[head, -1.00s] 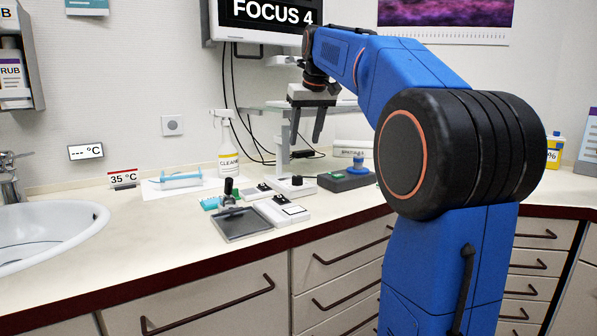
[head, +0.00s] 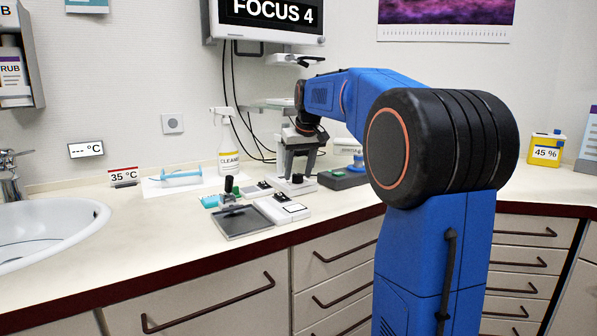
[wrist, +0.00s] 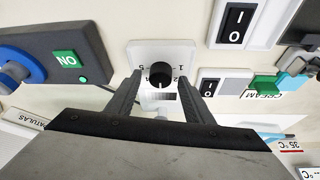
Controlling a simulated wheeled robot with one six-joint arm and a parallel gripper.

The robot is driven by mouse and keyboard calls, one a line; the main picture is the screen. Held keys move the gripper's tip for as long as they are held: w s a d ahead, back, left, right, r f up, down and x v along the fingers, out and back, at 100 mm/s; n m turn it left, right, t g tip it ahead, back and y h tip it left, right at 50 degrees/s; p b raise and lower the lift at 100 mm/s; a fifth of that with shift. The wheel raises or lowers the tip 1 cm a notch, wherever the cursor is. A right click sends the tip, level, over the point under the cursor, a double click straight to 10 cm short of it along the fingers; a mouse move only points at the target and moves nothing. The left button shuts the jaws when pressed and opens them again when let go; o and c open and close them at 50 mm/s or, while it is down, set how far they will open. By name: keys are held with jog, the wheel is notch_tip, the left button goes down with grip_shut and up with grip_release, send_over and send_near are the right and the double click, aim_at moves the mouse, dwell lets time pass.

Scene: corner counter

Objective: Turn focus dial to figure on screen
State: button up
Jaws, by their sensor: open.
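The screen (head: 268,14) on the wall reads "FOCUS 4". The focus dial (wrist: 160,75) is a black round knob on a white plate with numbers around it, of which 1, 2, 4 and 5 can be made out in the wrist view. Its pointer setting is too small to tell. In the head view the dial (head: 297,178) stands on the counter below my gripper (head: 297,168). My gripper (wrist: 162,88) is open in the wrist view, with one finger on each side of the knob. I cannot tell whether the fingers touch it.
A grey box with a blue knob (head: 357,160) and a green button (wrist: 66,60) stands beside the dial. A spray bottle (head: 227,145) stands behind.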

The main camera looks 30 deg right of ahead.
jog(key=c, duration=1)
jog(key=shift+c, duration=0.2)
jog(key=shift+a+m, duration=0.1)
jog(key=shift+m, duration=0.2)
jog(key=m+h, duration=0.1)
jog(key=m, duration=0.1)
jog(key=m+h, duration=0.1)
jog(key=m, duration=0.1)
jog(key=shift+w+a+m+g, duration=0.1)
jog(key=shift+a+m+g, duration=0.05)
jog(key=shift+m+g, duration=0.15)
jog(key=shift+w+m+g+h, duration=0.1)
jog(key=shift+m+g+h, duration=0.2)
jog(key=shift+m, duration=0.85)
jog(key=shift+m+g+h, duration=0.2)
jog(key=shift+m+g, duration=0.2)
jog(key=shift+m, duration=0.75)
jog(key=o, duration=1)
